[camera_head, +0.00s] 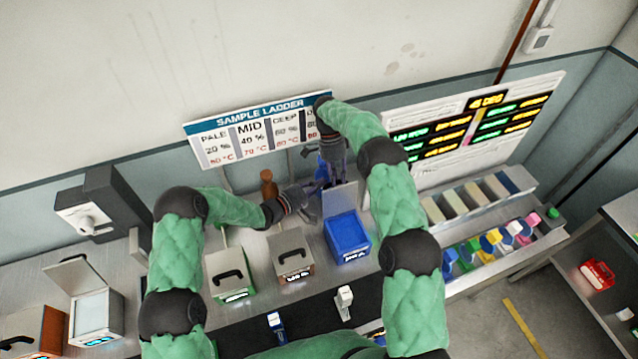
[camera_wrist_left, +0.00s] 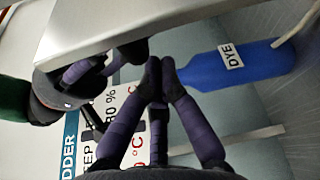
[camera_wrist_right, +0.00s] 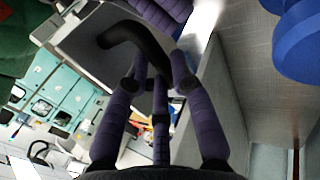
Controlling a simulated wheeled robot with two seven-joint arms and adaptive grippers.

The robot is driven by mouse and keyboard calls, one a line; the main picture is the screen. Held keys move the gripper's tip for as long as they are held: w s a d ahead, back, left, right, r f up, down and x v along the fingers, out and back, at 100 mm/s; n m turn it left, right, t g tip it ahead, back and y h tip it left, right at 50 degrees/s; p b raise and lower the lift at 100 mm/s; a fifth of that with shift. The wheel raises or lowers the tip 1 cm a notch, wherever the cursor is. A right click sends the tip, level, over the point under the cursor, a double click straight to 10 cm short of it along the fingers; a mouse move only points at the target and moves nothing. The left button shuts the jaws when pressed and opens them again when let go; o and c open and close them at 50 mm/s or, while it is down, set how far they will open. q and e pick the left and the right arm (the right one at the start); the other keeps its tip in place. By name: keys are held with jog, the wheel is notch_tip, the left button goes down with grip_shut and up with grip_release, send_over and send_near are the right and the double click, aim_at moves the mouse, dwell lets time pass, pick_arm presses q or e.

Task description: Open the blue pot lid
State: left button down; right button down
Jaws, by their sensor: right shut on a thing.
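The blue pot (camera_head: 347,236) stands on the bench, and its grey lid (camera_head: 341,197) is raised upright at its back edge. My right gripper (camera_head: 335,178) is behind the lid. In the right wrist view its fingers (camera_wrist_right: 158,88) are shut on the lid's black curved handle (camera_wrist_right: 135,38), with the grey lid plate (camera_wrist_right: 95,45) beyond. My left gripper (camera_head: 304,200) is left of the raised lid. In the left wrist view its fingertips (camera_wrist_left: 161,72) meet with nothing seen between them, close to a metal plate edge.
A blue dye bottle (camera_wrist_left: 235,65) is close to my left fingertips. A brown bottle (camera_head: 268,184) stands behind the bench pots. A brown pot (camera_head: 291,256) and a green pot (camera_head: 230,274) with closed lids stand left of the blue one. An open white pot (camera_head: 93,312) is at far left.

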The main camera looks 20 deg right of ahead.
jog(key=shift+w+d+r, duration=0.1)
jog(key=shift+w+r, duration=0.1)
jog(key=shift+r, duration=0.15)
